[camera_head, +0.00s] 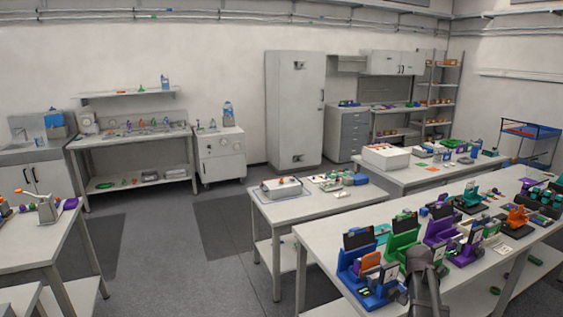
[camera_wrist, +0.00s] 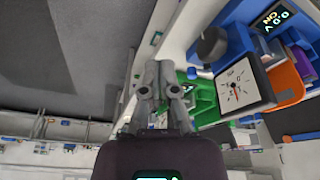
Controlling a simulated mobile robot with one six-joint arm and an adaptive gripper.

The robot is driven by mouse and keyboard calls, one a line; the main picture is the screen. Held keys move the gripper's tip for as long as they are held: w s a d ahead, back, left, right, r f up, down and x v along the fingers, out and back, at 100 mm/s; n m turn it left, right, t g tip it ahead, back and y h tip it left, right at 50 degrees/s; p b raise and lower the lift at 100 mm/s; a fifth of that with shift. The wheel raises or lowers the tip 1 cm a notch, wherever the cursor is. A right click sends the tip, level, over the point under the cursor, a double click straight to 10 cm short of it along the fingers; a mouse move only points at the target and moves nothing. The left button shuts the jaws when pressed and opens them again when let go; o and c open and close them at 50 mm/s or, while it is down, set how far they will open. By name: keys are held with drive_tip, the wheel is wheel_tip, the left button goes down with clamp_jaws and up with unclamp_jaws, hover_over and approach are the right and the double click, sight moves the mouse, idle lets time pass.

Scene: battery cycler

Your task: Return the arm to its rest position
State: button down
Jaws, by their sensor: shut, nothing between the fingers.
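My gripper (camera_wrist: 160,78) is shut and empty in the wrist view, its fingertips together in the middle of the picture. A grey part of my arm shows at the lower right of the head view, in front of the workbench (camera_head: 318,238). A blue cycler station (camera_head: 372,290) stands at the near left end of that bench. The fingertips overlap the view of the green station (camera_wrist: 205,103); I cannot tell the gap.
Green (camera_head: 400,240) and purple (camera_head: 438,232) stations stand close beside the blue one. A smaller table (camera_head: 262,212) with a grey box stands left of the bench. Another table (camera_head: 22,250) is at far left. The grey floor (camera_head: 165,265) between them is clear.

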drive_tip(key=s+a+n, duration=0.2)
drive_tip(key=s+a, duration=0.3)
drive_tip(key=a, duration=0.3)
drive_tip(key=s+a+f+n+g+y, duration=0.1)
drive_tip(key=s+a+n, duration=0.2)
drive_tip(key=a, duration=0.6)
drive_tip(key=s+a+n+g+y, duration=0.1)
drive_tip(key=s+a+n, duration=0.2)
drive_tip(key=s+a, duration=0.4)
drive_tip(key=shift+s+a+f+b, duration=0.15)
drive_tip(key=shift+a+f+b, duration=0.25)
drive_tip(key=shift+a, duration=0.35)
drive_tip(key=c, duration=1.4)
unclamp_jaws()
drive_tip(key=shift+r, duration=0.1)
drive_tip(key=c, duration=0.6)
unclamp_jaws()
